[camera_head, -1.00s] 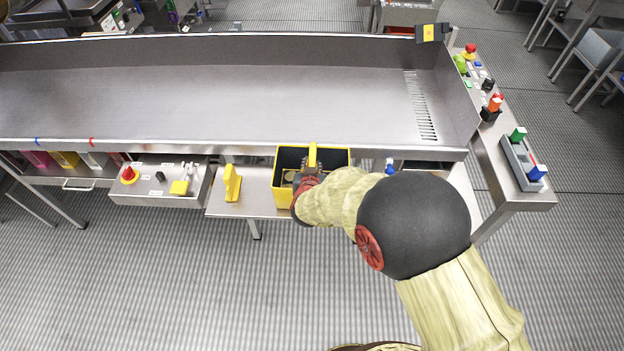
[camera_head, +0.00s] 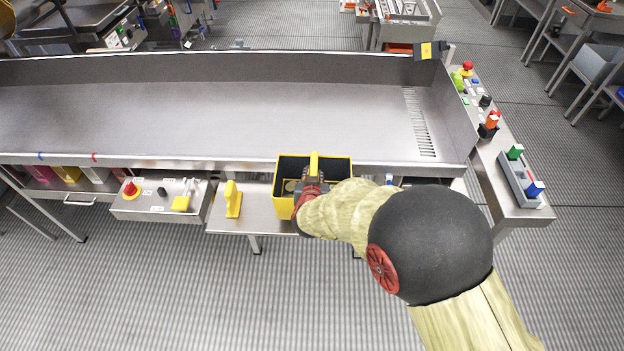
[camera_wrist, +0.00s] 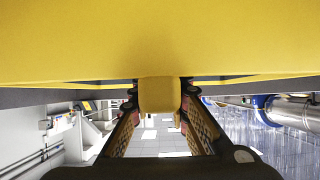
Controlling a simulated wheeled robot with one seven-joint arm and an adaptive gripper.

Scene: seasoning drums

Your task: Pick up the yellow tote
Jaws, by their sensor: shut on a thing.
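The yellow tote (camera_head: 284,205) has yellow walls and a dark inside, with a yellow handle standing up at its middle. It is at the front edge of the steel bench, over a low shelf. My gripper (camera_head: 311,184) reaches it from the right and front and is shut on the tote's handle. In the wrist view the two fingers (camera_wrist: 160,100) press on both sides of a yellow handle piece, and the tote's yellow surface (camera_wrist: 160,40) fills the top. Whether the tote's base touches the shelf is hidden by my arm.
The long steel bench (camera_head: 200,115) with raised walls lies behind the tote. A yellow upright piece (camera_head: 233,199) stands on the low shelf (camera_head: 258,218) to its left. A control panel (camera_head: 158,207) with a red button is further left. The floor in front is clear.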

